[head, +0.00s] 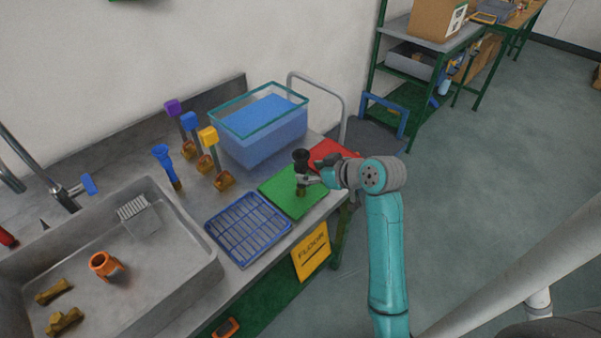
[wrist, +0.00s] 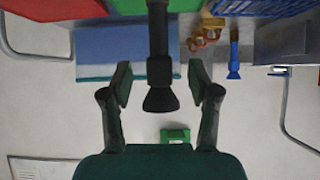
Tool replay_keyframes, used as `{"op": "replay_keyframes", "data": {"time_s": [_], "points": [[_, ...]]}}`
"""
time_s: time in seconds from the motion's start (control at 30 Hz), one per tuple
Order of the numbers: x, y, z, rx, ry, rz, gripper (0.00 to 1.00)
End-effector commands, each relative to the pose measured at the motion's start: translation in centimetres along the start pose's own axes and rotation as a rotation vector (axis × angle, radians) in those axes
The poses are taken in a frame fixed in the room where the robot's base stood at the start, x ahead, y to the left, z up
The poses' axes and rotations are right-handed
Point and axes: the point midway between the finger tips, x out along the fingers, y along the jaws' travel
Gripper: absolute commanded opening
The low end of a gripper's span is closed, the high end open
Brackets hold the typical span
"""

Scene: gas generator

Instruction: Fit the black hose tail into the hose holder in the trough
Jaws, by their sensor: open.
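The black hose tail (head: 301,158) stands upright on the green mat (head: 283,201) at the right end of the bench. In the wrist view the black hose tail (wrist: 160,72) lies between my two fingers, with a gap on each side. My gripper (head: 304,179) is open around it, and its fingertips also show in the wrist view (wrist: 160,84). The grey trough (head: 75,265) is at the left. An orange, open-topped piece (head: 105,265) stands in it and looks like the hose holder. The tail's lower end is partly hidden by my gripper.
A blue wire rack (head: 247,228) lies between trough and green mat. Blue, purple and yellow-topped tools (head: 207,137) stand behind it. A blue water tank (head: 262,130) stands at the back, and a red mat (head: 335,152) lies right. Brown pieces (head: 66,320) lie in the trough.

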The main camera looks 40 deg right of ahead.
Motion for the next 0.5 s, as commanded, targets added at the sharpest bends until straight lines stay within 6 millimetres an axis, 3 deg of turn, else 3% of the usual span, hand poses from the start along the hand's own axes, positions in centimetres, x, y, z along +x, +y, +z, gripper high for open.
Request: {"op": "replay_keyframes", "data": {"time_s": [0.3, 0.5], "points": [[3.9, 0.0, 0.2, -0.001, 0.000, -0.001, 0.61], [5.2, 0.0, 0.1, -0.001, 0.001, 0.001, 0.61]]}}
